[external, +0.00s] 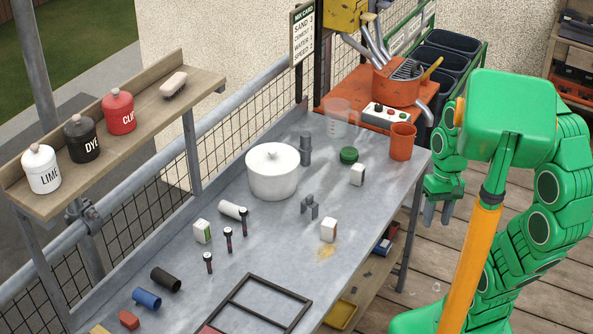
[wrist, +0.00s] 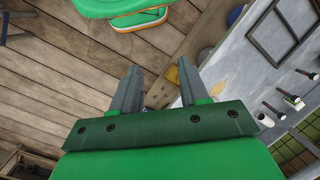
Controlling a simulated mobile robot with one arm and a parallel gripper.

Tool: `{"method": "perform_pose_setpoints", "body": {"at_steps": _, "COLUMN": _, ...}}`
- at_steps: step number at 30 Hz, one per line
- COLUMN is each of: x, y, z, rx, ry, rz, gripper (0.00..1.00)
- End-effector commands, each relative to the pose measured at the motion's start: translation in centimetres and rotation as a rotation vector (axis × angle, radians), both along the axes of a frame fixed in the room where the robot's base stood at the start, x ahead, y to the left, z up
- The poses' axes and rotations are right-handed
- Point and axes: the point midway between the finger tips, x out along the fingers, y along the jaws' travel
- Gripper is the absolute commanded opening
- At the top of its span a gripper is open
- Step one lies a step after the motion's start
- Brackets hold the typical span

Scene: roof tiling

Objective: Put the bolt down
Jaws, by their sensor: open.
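Several dark, bolt-like pieces with pale-marked heads stand upright on the grey worktable (external: 330,265), left of its middle. One bolt-like piece (external: 208,262) is in front of two others, and they also show at the right of the wrist view (wrist: 292,101). I cannot tell which is the task's bolt. My gripper (external: 437,213) hangs beyond the table's right edge, fingers pointing down, far from these pieces. In the wrist view my gripper (wrist: 160,75) has its fingers apart, with nothing between them.
A white lidded pot (external: 273,172), an orange cup (external: 402,142), small white boxes (external: 329,230) and a dark frame (external: 259,308) are on the table. A shelf (external: 120,140) with labelled jars runs along the left. Wooden decking (external: 450,265) lies below my gripper. The table's front middle is fairly clear.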

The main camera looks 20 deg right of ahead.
Motion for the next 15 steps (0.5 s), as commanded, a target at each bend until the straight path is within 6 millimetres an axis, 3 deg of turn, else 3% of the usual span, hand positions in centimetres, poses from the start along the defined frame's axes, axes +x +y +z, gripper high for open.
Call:
{"method": "perform_pose_setpoints", "body": {"at_steps": 6, "x": -2.7, "y": -4.1, "z": 0.4, "rx": -0.11, "ry": -0.02, "rz": 0.007, "gripper": 0.44}}
{"method": "perform_pose_setpoints", "body": {"at_steps": 15, "x": -3.5, "y": -5.2, "z": 0.4, "rx": -0.138, "ry": -0.019, "rz": 0.007, "gripper": 0.44}}
